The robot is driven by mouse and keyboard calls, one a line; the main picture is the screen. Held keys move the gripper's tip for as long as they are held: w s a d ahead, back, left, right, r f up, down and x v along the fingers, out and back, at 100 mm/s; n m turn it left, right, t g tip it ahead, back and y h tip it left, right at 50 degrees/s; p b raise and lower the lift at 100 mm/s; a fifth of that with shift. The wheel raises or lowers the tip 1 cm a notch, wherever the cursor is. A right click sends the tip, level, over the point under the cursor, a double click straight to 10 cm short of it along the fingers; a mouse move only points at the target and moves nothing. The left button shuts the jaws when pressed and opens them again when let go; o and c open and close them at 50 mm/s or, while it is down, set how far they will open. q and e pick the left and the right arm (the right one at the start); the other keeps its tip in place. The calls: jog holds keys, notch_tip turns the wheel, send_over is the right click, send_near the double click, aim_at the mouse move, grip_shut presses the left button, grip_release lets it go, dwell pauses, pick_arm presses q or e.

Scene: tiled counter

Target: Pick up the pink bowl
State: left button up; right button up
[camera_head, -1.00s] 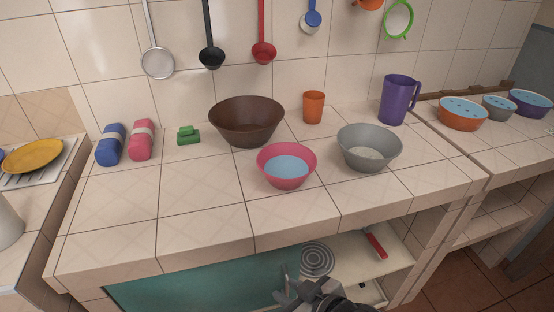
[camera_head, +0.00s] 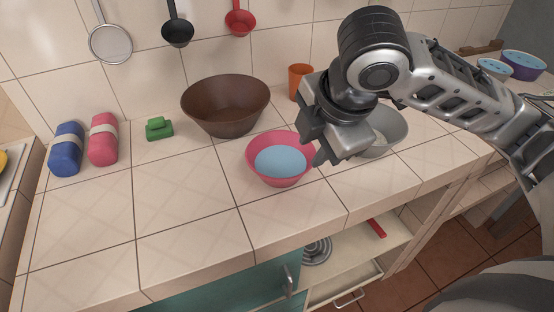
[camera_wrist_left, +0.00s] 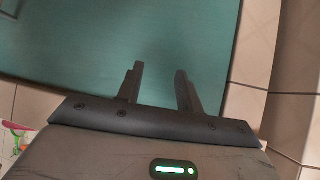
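The pink bowl (camera_head: 263,171) stands upright on the tiled counter, with a pale blue inside. My right gripper (camera_head: 310,148) is at the bowl's right rim, pointing down. Its two fingertips look apart, and the bowl does not look lifted. Whether a finger touches the rim cannot be told. My left gripper (camera_wrist_left: 159,75) shows in the left wrist view with its two fingers apart and nothing between them, in front of a teal panel (camera_wrist_left: 150,30). The left gripper does not show in the head view.
A brown bowl (camera_head: 226,112) stands behind left of the pink bowl. A grey bowl (camera_head: 388,132) is close on the right, partly hidden by my right arm. An orange cup (camera_head: 299,80) is behind. The counter's front left (camera_head: 185,235) is clear.

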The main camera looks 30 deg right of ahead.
aim_at(295, 176)
jog(key=b+x, duration=0.1)
jog(key=x, duration=1.2)
jog(key=shift+f, duration=0.35)
jog(key=shift+w+r, duration=0.1)
grip_shut()
